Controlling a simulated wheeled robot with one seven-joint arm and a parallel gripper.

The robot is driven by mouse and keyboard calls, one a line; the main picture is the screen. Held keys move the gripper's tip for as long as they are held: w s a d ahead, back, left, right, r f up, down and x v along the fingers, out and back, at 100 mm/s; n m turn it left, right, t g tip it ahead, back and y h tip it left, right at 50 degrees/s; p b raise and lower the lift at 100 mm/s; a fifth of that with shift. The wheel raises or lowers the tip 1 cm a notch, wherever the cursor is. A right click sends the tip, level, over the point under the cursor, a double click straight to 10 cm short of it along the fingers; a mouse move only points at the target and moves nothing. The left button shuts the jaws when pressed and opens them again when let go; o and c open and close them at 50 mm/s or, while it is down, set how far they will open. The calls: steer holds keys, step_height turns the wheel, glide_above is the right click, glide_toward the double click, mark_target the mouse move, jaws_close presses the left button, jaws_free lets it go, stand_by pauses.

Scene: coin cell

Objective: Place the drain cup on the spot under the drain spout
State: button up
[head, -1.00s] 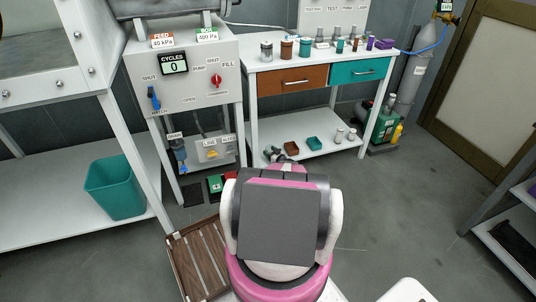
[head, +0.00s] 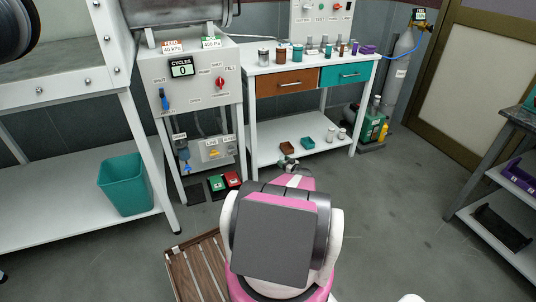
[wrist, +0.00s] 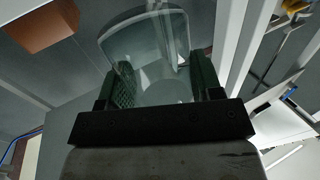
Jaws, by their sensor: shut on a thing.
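The drain cup (wrist: 145,42) is a clear, see-through cup between the two fingers of my gripper (wrist: 165,85) in the wrist view. The gripper is shut on it. In the head view my gripper (head: 288,163) is small, beyond my pink and white arm, in front of the bench's lower shelf; the cup is hard to make out there. The drain spout (head: 187,167) hangs below a blue valve under the DRAIN label, at the left of the grey machine. A dark square (head: 194,191) lies on the floor below it, left of my gripper and apart from it.
Green (head: 217,186) and red (head: 233,180) pedal-like blocks lie on the floor between the dark square and my gripper. A table leg (head: 152,165) stands left of the square. A teal bin (head: 126,185) and a slatted wooden crate (head: 190,268) are nearby. Open floor lies at right.

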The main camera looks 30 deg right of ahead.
steer(key=shift+s+d, duration=0.1)
steer(key=shift+s, duration=0.15)
steer(key=w+a+r+n+g+y, duration=0.15)
steer(key=a+r+n+y, duration=0.35)
steer(key=a+r, duration=2.45)
steer(key=s+a+r+n+g+y, duration=0.1)
steer(key=s+a+r+y, duration=0.1)
steer(key=s+a+r, duration=0.3)
steer(key=s+a+r+n+g+y, duration=0.1)
steer(key=s+a+r, duration=0.4)
steer(key=a+r, duration=0.7)
steer(key=s+a+r+n+g+y, duration=0.1)
steer(key=s+a+r+g+y, duration=0.1)
steer(key=s+a+r, duration=0.3)
steer(key=a+r+g, duration=0.1)
steer(key=a+r, duration=0.2)
steer(key=a, duration=0.2)
steer(key=shift+s+a+r+y, duration=0.2)
steer(key=shift+s+r+y, duration=0.1)
steer(key=shift+s, duration=0.05)
steer(key=shift+g, duration=0.25)
